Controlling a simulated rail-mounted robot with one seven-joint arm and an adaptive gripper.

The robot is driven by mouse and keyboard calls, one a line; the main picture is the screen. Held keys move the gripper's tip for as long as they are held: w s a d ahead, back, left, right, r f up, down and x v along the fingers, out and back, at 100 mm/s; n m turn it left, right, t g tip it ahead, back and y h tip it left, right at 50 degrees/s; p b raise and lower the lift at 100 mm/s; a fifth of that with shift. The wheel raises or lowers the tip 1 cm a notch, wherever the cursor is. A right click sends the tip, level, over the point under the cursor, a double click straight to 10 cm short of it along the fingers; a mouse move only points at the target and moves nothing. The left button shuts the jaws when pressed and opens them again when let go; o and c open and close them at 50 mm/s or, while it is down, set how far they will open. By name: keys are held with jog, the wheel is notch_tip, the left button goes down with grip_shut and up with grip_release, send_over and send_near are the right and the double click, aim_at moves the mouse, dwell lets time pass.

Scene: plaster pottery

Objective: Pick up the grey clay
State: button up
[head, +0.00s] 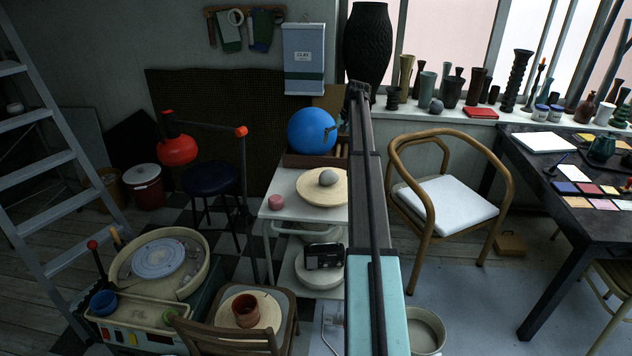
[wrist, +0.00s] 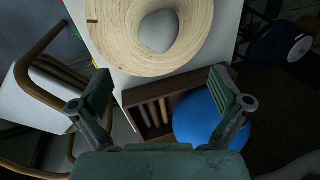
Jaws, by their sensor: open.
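In the head view my arm covers the right part of the trolley.
A pink lump (head: 276,201) lies left of the board. A wooden chair (head: 443,204) stands to the right.

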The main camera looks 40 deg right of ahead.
aim_at(330, 172)
jog(key=p+x, duration=0.2)
jog(key=x, duration=0.8)
jog(key=shift+f, duration=0.25)
jog(key=shift+d+p+x, duration=0.15)
jog(key=shift+p+x, duration=0.35)
jog(key=shift+x, duration=0.85)
jog(key=shift+d+p+x, duration=0.1)
jog(key=shift+p+x, duration=0.35)
jog(key=shift+x, duration=0.9)
jog(key=shift+w, duration=0.15)
jog(key=c, duration=1.7)
jog(key=shift+r, duration=0.1)
